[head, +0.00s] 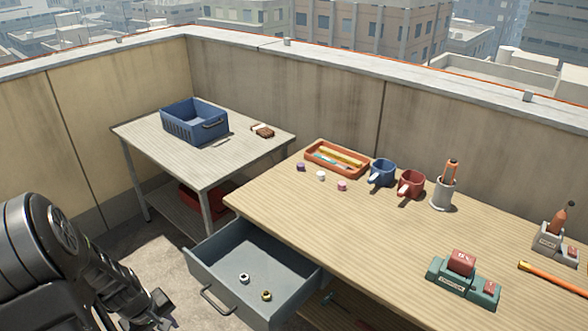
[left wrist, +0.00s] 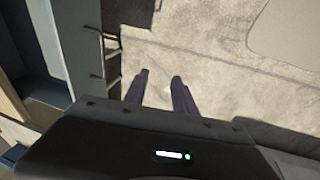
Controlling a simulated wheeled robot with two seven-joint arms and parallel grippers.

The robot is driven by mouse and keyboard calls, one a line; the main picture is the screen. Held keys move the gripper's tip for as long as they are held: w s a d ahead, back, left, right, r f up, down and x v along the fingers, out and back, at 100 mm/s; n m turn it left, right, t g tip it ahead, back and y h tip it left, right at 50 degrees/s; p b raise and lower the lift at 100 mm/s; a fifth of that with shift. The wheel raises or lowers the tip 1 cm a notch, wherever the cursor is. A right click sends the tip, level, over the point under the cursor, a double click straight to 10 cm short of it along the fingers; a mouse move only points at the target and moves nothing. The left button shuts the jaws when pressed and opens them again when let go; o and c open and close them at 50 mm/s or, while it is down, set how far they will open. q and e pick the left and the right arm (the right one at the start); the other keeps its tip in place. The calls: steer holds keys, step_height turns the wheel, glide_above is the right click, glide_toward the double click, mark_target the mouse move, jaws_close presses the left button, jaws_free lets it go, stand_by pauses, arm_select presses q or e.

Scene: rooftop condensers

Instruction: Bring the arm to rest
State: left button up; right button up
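My left arm comes in from the left in the head view. Its gripper (head: 158,312) hangs low at the bottom edge, left of the open drawer (head: 205,270). In the left wrist view the two fingers of this gripper (left wrist: 160,76) stand apart with only bare floor between them, so it is open and empty. The drawer handle (left wrist: 112,55) is close to the left of the fingers, apart from them. My right gripper shows in neither view.
The open drawer holds two small nut-like rings (head: 266,295). The wooden workbench (head: 370,240) bears an orange tray (head: 313,163), a blue mug (head: 382,172), a red mug (head: 411,184) and a pencil cup (head: 443,194). A blue crate (head: 170,128) stands on the side table (head: 137,130).

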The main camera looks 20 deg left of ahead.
arm_select(q)
steer(key=w+d+f+m, duration=0.2)
steer(key=d+f+m, duration=0.15)
steer(key=d, duration=0.35)
steer(key=w+d+f+m+h, duration=0.1)
steer(key=w+d+f+m, duration=0.2)
steer(key=d, duration=0.5)
steer(key=w+d+f+m, duration=0.2)
steer(key=d+f, duration=0.2)
steer(key=d, duration=0.3)
steer(key=s+d+f+m+g+h, duration=0.1)
steer(key=s+d, duration=0.3)
steer(key=d, duration=0.5)
steer(key=s+d+f+m+g+h, duration=0.1)
steer(key=s+d, duration=0.4)
steer(key=d, duration=0.5)
step_height(320, 180, down, 2)
steer(key=shift+d+f+m+h, duration=0.2)
steer(key=shift+d+m+h, duration=0.05)
steer(key=shift+m+h, duration=0.65)
steer(key=shift+w, duration=0.1)
